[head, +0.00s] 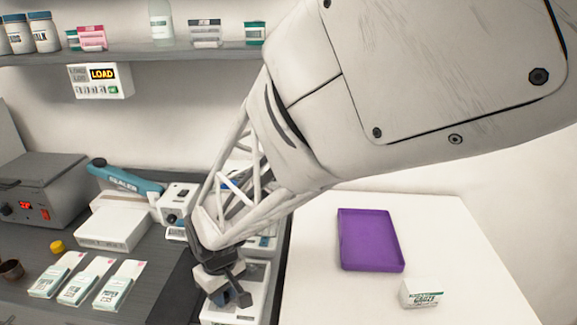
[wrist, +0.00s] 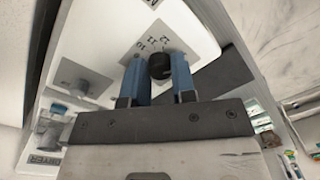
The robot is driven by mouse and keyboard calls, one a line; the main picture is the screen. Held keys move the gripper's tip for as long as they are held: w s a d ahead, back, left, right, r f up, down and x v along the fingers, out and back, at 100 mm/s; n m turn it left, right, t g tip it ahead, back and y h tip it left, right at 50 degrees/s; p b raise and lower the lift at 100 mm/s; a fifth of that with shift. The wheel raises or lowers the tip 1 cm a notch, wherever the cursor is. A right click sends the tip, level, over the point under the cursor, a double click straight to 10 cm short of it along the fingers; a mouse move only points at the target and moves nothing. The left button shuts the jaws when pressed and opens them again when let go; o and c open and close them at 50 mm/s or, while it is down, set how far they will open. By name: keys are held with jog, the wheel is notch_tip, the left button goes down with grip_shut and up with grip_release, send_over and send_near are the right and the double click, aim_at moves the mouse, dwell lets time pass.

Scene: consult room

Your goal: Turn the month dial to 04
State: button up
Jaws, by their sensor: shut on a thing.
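The month dial's black knob (wrist: 159,66) shows in the wrist view, on a grey plate (wrist: 137,50) set in a white surface. I cannot make out the knob's pointer. In the head view my gripper (head: 237,294) points down over a white unit (head: 255,275) at the lower middle, and the knob is hidden there.
A purple tray (head: 370,240) and a gauze box (head: 421,294) sit on the white table at right. At left are a blue-armed sealer (head: 125,180), a grey box with a red display (head: 50,190) and several packets (head: 118,288). A wall panel (head: 101,81) reads LOAD under the shelf.

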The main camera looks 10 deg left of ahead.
jog(key=m, duration=0.3)
jog(key=shift+m, duration=0.4)
jog(key=m, duration=0.8)
jog(key=shift+m+t, duration=0.3)
jog(key=shift+m, duration=1.6)
jog(key=shift+r, duration=0.1)
jog(key=o, duration=0.9)
